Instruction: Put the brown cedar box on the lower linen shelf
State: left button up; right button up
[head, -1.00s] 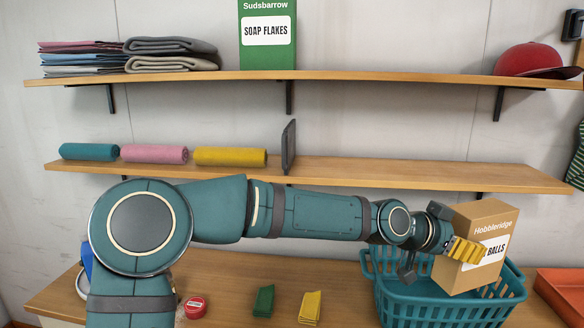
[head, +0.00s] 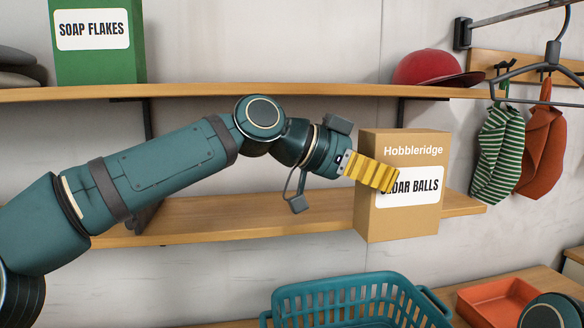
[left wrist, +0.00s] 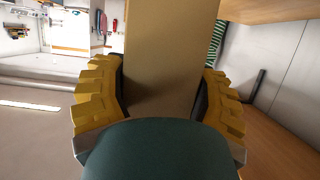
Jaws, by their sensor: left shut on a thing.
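The brown cedar box (head: 403,215), labelled Hobbleridge, is upright in the head view in front of the right part of the lower shelf (head: 265,208). My left gripper (head: 374,172) is shut on it from the left. Its lower edge shows below the shelf's front edge, so it appears held in front of the shelf. In the left wrist view the box (left wrist: 168,60) sits between the yellow fingers on both sides. My right gripper is not clearly in view; only a rounded teal part of mine shows at the lower right.
The upper shelf (head: 300,91) runs above, with a green soap flakes box (head: 97,45) and a red cap (head: 432,66). A teal basket (head: 350,300) and an orange tray (head: 492,300) stand below. Striped and rust cloths (head: 501,147) hang at right. The lower shelf beside the box looks clear.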

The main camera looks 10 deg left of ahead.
pick_arm(q)
jog(key=w+a+p, duration=0.2)
jog(key=w+p, duration=0.5)
jog(key=w, duration=0.1)
jog(key=w+a+f+p, duration=0.1)
jog(key=w+a+p, duration=0.2)
jog(key=w+p, duration=0.4)
jog(key=shift+w+a+f, duration=0.25)
jog(key=shift+w+f, duration=0.05)
jog(key=shift+w, duration=0.75)
pick_arm(e)
notch_tip(320, 180, up, 16)
jog(key=w, duration=0.2)
jog(key=shift+d+f+t, duration=0.2)
jog(key=shift+d+t, duration=0.1)
pick_arm(q)
jog(key=shift+s, duration=0.1)
pick_arm(e)
jog(key=shift+s, duration=0.1)
pick_arm(q)
jog(key=shift+f, duration=0.55)
pick_arm(e)
jog(key=shift+f, duration=0.6)
pick_arm(q)
jog(key=o, duration=1.4)
